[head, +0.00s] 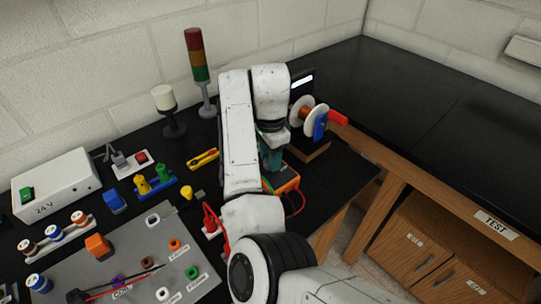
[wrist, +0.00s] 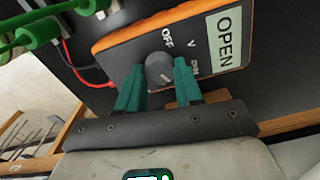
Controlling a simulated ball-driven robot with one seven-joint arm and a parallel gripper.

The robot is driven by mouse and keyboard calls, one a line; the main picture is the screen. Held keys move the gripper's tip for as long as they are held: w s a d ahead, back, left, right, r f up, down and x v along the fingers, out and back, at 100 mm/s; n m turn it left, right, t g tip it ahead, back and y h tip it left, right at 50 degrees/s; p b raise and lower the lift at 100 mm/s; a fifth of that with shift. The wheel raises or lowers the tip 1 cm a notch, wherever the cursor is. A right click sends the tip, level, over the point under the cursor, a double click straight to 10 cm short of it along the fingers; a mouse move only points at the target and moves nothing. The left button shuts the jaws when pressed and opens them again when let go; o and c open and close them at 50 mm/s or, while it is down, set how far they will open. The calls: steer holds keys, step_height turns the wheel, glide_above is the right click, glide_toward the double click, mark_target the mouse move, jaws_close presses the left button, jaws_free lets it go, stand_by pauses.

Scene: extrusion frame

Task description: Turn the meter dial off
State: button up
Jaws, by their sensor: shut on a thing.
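The meter (wrist: 205,52) has a dark face and an orange case, with OFF, V and a third, blurred mark around its dial. The round grey dial (wrist: 158,68) is between the two teal fingers of my gripper (wrist: 159,76), which is shut on it. Which mark the dial points to is unclear. In the head view the orange meter (head: 287,179) is partly hidden by my arm, and the teal fingers (head: 271,158) reach down to it.
A spool stand with a red-ended spool (head: 317,118) stands close behind the meter to the right. Red leads (head: 298,205) run beside it. A signal tower (head: 198,70) and a grey mat with small parts (head: 130,262) lie left. The dark bench (head: 440,95) at right is clear.

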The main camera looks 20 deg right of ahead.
steer(key=shift+c, duration=0.7)
steer(key=shift+r+n+p, duration=0.1)
steer(key=shift+n+p, duration=0.2)
steer(key=shift+p, duration=0.1)
steer(key=n+p, duration=0.3)
steer(key=p, duration=0.1)
steer(key=shift+r+n, duration=0.15)
steer(key=shift+n, duration=0.15)
steer(key=n+p, duration=0.3)
steer(key=shift+n, duration=0.3)
steer(key=n+p, duration=0.2)
steer(key=n, duration=0.1)
steer(key=shift+w+n, duration=0.1)
steer(key=shift+n, duration=0.2)
steer(key=n, duration=0.6)
steer(key=shift+a+f+p, duration=0.1)
steer(key=shift+f+p, duration=0.15)
steer(key=shift+p, duration=0.05)
steer(key=n, duration=0.6)
steer(key=shift+a+n, duration=0.1)
steer(key=shift+n, duration=0.2)
